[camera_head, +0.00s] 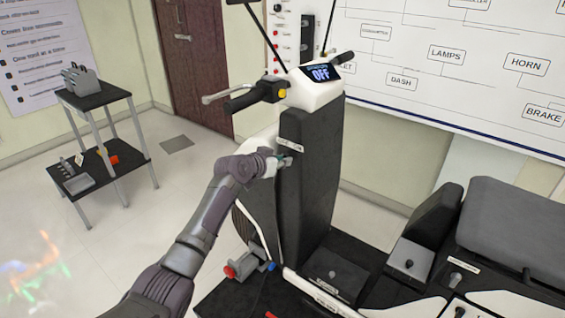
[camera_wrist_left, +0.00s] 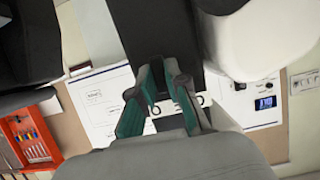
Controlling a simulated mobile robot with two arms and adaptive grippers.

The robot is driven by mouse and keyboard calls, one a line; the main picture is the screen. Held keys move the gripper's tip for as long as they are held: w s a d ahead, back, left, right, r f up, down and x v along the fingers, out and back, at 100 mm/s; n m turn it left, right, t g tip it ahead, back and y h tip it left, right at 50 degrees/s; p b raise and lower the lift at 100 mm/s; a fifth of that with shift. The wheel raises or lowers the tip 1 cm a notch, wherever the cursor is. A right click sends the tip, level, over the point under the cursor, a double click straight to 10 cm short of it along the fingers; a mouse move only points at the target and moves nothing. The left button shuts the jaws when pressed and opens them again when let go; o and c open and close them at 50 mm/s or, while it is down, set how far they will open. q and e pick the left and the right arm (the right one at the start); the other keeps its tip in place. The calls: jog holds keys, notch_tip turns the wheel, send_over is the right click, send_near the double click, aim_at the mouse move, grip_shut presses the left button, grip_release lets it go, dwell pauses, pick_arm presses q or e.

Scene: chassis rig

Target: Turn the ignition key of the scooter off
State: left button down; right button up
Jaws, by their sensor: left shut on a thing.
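The scooter's dark front column (camera_head: 308,175) stands in the middle of the head view. The dash display (camera_head: 320,73) on top of it reads OFF. My left gripper (camera_head: 285,161) is at the column's upper left side, just below a small pale label strip (camera_head: 291,147). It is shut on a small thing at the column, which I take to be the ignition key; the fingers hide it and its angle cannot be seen. In the left wrist view, the green-sided fingers (camera_wrist_left: 162,72) reach to the dark column surface (camera_wrist_left: 160,30). My right gripper is not in view.
The handlebar grip (camera_head: 243,101) and brake lever (camera_head: 222,94) stick out above my left forearm. The seat (camera_head: 515,225) is at the right. A small two-level stand (camera_head: 97,97) is at the far left. The floor between is open.

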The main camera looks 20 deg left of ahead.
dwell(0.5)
pick_arm(q)
jog(key=c, duration=1.2)
grip_release()
jog(key=shift+o, duration=0.2)
jog(key=v, duration=1.2)
